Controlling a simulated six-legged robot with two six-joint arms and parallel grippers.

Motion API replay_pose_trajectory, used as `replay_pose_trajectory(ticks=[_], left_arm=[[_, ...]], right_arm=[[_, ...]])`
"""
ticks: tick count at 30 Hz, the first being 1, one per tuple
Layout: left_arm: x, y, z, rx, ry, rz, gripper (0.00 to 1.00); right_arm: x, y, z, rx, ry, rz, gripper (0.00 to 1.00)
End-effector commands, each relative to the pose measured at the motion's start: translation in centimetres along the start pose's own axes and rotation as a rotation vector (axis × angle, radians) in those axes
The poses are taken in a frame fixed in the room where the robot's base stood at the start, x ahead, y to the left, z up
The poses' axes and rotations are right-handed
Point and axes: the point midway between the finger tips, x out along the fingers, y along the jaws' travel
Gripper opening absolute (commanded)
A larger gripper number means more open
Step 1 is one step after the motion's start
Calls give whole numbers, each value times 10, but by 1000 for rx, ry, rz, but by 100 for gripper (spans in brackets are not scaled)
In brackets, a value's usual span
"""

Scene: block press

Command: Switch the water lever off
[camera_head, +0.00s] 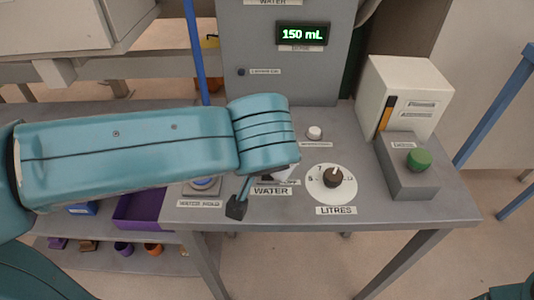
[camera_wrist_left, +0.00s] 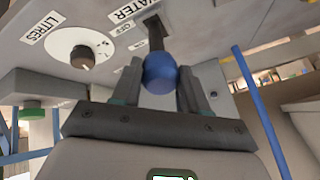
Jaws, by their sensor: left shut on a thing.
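The water lever has a dark shaft and a blue knob (camera_wrist_left: 161,74), seen in the left wrist view. It comes out of a slot in the grey panel beside the WATER label (camera_wrist_left: 133,10) and small OFF and ON labels. My left gripper (camera_wrist_left: 157,88) is shut on the lever, with one finger on each side of the knob. In the head view my left gripper (camera_head: 240,203) shows at the table's front edge, and my arm hides the lever there. Which end of the slot the lever is at is hard to tell.
A LITRES dial (camera_head: 333,178) is right of the lever. A green button (camera_head: 419,160) on a grey box and a white button (camera_head: 314,132) are nearby. The display (camera_head: 302,34) reads 150 mL. A blue WATER HOLD button (camera_head: 204,184) sits left, partly under my arm.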

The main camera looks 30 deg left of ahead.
Motion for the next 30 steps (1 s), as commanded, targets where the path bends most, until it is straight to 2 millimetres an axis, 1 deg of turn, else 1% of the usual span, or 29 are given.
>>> replay_pose_trajectory(ticks=[1, 9, 10, 11, 12, 20, 23, 26, 29, 30], left_arm=[[2, 3, 4, 2, -11, 6, 0], [2, 4, 5, 4, -15, 6, 0], [2, 4, 5, 4, -16, 6, 47], [2, 4, 5, 4, -16, 6, 56], [2, 4, 5, 4, -15, 5, 68], [2, 2, 3, 2, -10, 4, 68], [-3, 2, 2, 2, -8, 4, 68], [-17, 2, 1, 3, -4, 5, 68], [-41, 2, 0, 3, -2, 7, 68], [-52, 2, -1, 4, -2, 7, 68]], right_arm=[[1, 0, 0, 0, 0, 0, 0], [1, 0, 0, 0, 0, 0, 0], [1, 0, 0, 0, 0, 0, 0], [1, 0, 0, 0, 0, 0, 0], [1, 0, 0, 0, 0, 0, 0], [1, 0, 0, 0, 0, 0, 0], [-1, 0, 0, 0, 0, 0, 0], [-4, -1, 0, 0, 0, 0, 0], [-8, -3, 0, 0, 0, 0, 0], [-10, -4, 0, 0, 0, 0, 0]])
